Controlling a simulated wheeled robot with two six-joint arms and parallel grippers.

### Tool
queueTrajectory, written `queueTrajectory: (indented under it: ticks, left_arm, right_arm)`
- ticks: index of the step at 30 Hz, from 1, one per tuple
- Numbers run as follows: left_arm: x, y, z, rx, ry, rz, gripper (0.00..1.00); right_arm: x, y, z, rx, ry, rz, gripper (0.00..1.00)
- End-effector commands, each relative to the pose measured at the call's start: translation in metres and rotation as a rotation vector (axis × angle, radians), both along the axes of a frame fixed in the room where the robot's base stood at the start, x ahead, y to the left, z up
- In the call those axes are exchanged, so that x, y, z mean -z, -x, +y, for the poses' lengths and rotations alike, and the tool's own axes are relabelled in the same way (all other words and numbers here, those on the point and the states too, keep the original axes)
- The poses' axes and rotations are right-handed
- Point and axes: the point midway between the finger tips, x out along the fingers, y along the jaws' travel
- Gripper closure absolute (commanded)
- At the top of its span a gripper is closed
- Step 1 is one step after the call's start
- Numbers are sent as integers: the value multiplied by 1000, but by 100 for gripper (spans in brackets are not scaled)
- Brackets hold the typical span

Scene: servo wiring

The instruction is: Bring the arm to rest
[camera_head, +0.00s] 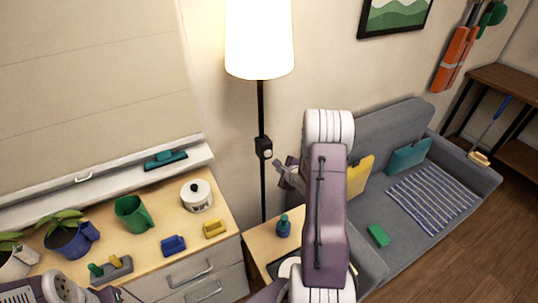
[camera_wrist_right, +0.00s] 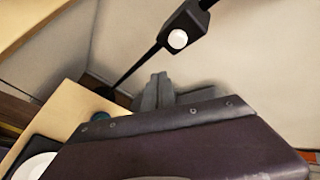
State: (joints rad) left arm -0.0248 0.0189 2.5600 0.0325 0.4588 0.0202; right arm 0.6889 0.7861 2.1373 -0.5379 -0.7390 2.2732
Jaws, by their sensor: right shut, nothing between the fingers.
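My right arm rises through the middle of the head view, in front of the sofa. Its gripper (camera_head: 284,169) points left, near the lamp pole, and looks small and partly hidden behind the arm. In the right wrist view the gripper (camera_wrist_right: 157,88) is shut and empty, with its fingers together. The lamp's black switch box (camera_wrist_right: 188,28) with a white button is above and apart from the fingers in that view. Part of my left arm shows at the bottom left of the head view, but its gripper is out of the frame.
A lit floor lamp (camera_head: 259,38) stands behind my right gripper. A small side table (camera_head: 262,243) with a teal bottle (camera_head: 283,226) is below. A grey sofa (camera_head: 375,128) is at right.

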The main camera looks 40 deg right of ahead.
Motion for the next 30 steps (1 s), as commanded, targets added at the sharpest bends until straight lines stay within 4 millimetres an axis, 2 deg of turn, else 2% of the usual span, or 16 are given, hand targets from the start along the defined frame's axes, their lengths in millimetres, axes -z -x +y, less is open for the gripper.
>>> queueTrajectory:
  ticks: [16, 19, 23, 26, 28, 30]
  left_arm:
    - [0, 0, 0, 0, 0, 0, 100]
    - [0, 0, 0, 0, 0, 0, 100]
    - [0, 0, 0, 0, 0, 0, 100]
    - [0, 0, 0, 0, 0, 0, 100]
    - [0, 0, 0, 0, 0, 0, 100]
    - [0, 0, 0, 0, 0, 0, 100]
  right_arm:
    - [0, 3, 1, -1, 0, 0, 100]
    - [-5, -7, 14, -35, 6, -8, 100]
    - [-47, -41, 58, -146, 53, -75, 100]
    - [-89, -61, 109, -237, 81, -132, 100]
    - [-115, -62, 151, -310, 127, -127, 100]
    - [-129, -47, 192, -435, 261, -54, 100]
